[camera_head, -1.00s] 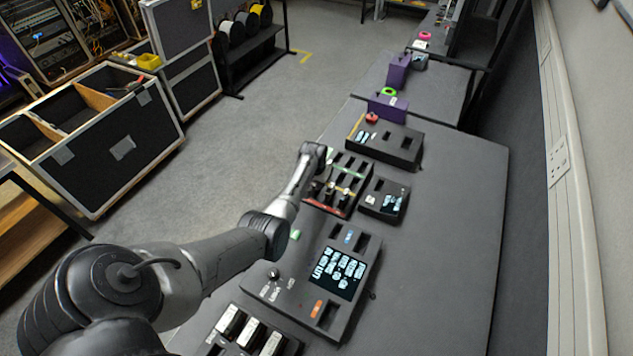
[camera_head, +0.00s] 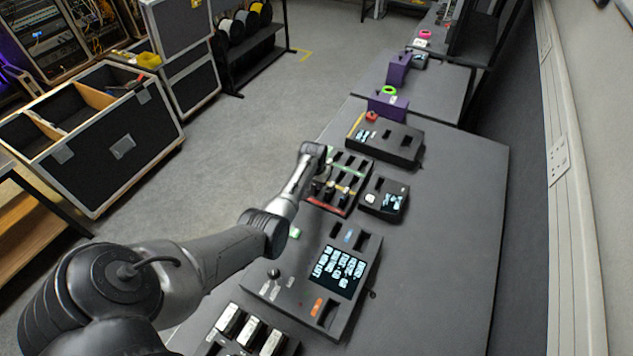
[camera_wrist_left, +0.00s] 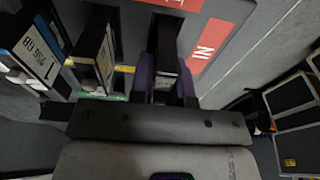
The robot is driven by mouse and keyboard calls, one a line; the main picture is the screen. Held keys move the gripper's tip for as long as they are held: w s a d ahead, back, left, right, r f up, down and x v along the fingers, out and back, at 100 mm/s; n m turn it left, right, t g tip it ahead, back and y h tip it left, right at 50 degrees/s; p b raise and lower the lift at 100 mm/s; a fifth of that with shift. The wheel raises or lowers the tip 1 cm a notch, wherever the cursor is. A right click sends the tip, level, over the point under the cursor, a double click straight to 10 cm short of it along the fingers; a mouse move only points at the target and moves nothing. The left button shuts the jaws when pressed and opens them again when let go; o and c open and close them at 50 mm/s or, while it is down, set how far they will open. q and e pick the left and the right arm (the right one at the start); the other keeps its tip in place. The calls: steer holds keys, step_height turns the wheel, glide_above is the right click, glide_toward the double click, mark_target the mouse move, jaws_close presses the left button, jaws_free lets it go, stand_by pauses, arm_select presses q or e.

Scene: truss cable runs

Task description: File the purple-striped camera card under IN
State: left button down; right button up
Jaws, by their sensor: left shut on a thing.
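My left gripper (camera_wrist_left: 163,85) is shut on a dark, narrow thing with purple along its sides, which I take for the purple-striped camera card (camera_wrist_left: 166,67). The card points into or over a dark slot beside the red IN label (camera_wrist_left: 207,48); how deep it sits is hidden. In the head view, my left gripper (camera_head: 324,166) is over the slotted card rack (camera_head: 341,208) with the red strip, and my wrist hides the card. My right gripper is not in view.
In the wrist view, a blue-edged card (camera_wrist_left: 36,52) and a yellow-marked card (camera_wrist_left: 98,55) stand in slots at the left. In the head view, a console with a screen (camera_head: 339,271) is nearer, and a small black box (camera_head: 384,197) is right of the rack. The table's right side is clear.

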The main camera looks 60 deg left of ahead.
arm_select(q)
steer(key=c, duration=1.1)
jaws_free()
steer(key=o, duration=0.4)
steer(key=shift+r, duration=0.15)
step_height(320, 180, up, 2)
steer(key=p, duration=0.2)
steer(key=shift+r+p, duration=0.1)
steer(key=shift+p, duration=0.2)
step_height(320, 180, up, 5)
steer(key=p, duration=0.5)
steer(key=shift+p, duration=0.3)
